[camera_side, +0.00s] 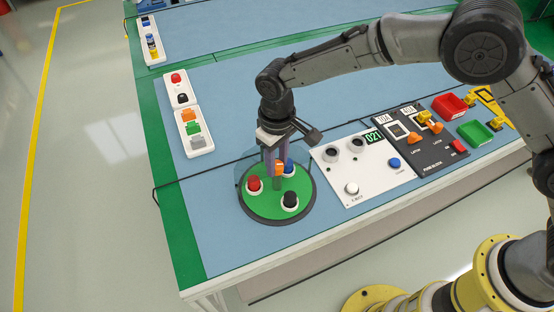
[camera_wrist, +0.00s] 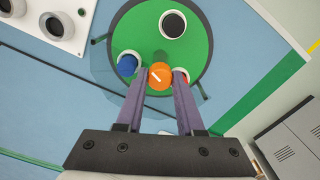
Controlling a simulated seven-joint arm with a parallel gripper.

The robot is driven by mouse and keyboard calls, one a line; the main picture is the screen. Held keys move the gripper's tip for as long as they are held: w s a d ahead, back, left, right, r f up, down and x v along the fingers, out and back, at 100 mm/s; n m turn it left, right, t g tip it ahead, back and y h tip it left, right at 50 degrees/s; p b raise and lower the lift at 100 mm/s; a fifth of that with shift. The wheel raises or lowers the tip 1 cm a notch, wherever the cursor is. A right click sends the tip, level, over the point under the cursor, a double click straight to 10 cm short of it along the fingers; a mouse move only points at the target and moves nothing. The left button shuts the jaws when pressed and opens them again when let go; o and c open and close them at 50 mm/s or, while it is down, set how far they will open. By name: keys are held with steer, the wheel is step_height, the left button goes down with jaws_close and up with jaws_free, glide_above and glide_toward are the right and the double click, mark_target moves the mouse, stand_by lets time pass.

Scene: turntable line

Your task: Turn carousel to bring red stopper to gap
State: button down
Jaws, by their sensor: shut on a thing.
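The carousel is a round green disc with a dark rim (camera_side: 262,210) at the near left of the bench; its green top (camera_wrist: 185,45) fills the upper wrist view. The red stopper (camera_side: 254,184) sits in a white ring on its left side; in the wrist view (camera_wrist: 183,75) it is partly hidden by a finger. A blue stopper (camera_side: 289,167) and a black stopper (camera_side: 290,199) sit on the disc too. My gripper (camera_wrist: 160,80) points down and is shut on an orange knob (camera_wrist: 159,75) with a white mark, above the disc's middle.
A translucent bluish guard (camera_side: 243,170) stands around part of the disc; I cannot tell exactly where its gap is. A white panel (camera_side: 335,181) with a 021 display is to the right. White trays with coloured pieces (camera_side: 196,145) lie at the left.

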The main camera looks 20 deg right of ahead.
steer(key=shift+r+n, duration=0.1)
steer(key=shift+n, duration=11.1)
steer(key=c, duration=0.5)
jaws_free()
step_height(320, 180, up, 14)
steer(key=shift+f, duration=0.15)
